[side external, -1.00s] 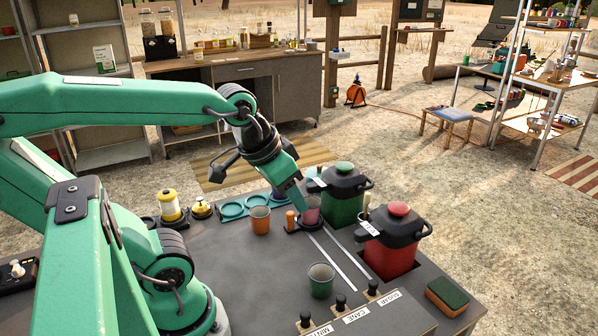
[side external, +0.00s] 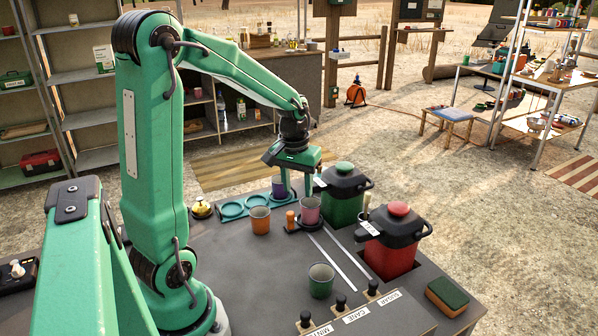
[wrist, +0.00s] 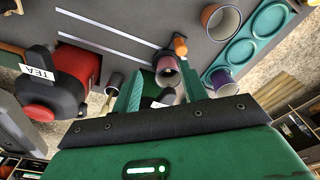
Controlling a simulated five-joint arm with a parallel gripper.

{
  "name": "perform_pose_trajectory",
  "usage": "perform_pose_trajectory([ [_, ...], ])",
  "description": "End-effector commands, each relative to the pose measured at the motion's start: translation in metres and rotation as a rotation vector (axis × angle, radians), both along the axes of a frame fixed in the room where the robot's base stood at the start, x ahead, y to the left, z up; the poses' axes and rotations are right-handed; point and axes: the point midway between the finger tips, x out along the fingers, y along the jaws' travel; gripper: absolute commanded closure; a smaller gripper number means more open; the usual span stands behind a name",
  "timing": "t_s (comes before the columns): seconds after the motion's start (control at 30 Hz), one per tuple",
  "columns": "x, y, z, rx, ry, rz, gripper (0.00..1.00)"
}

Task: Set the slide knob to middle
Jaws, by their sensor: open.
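The knob (wrist: 181,46) and pink cup (wrist: 165,64) also show in the wrist view. My gripper (side external: 297,191) is open and points down, close above and behind the cup. In the wrist view its fingers (wrist: 162,80) are spread on either side of the cup's near end; I cannot tell whether they touch it. Nothing is seen gripped.
A green canister (side external: 341,203) stands just right of my gripper, and a red TEA canister (side external: 388,256) nearer. A purple cup (side external: 277,188), orange cup (side external: 260,221) and green cup (side external: 321,284) stand around. Black knobs (side external: 340,302) line the front edge. The middle tabletop is clear.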

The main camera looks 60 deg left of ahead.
Motion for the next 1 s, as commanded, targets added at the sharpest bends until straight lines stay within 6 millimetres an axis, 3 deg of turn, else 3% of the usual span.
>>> perform_pose_trajectory([
  [0.1, 0.002, 0.021, -0.02, -0.021, 0.038, 0.066, 0.57],
  [0.33, 0.003, 0.045, -0.043, -0.044, 0.075, 0.139, 0.57],
  [0.77, 0.003, 0.048, -0.052, -0.047, 0.081, 0.149, 0.57],
  [1.0, 0.003, 0.047, -0.073, -0.049, 0.084, 0.149, 0.57],
])
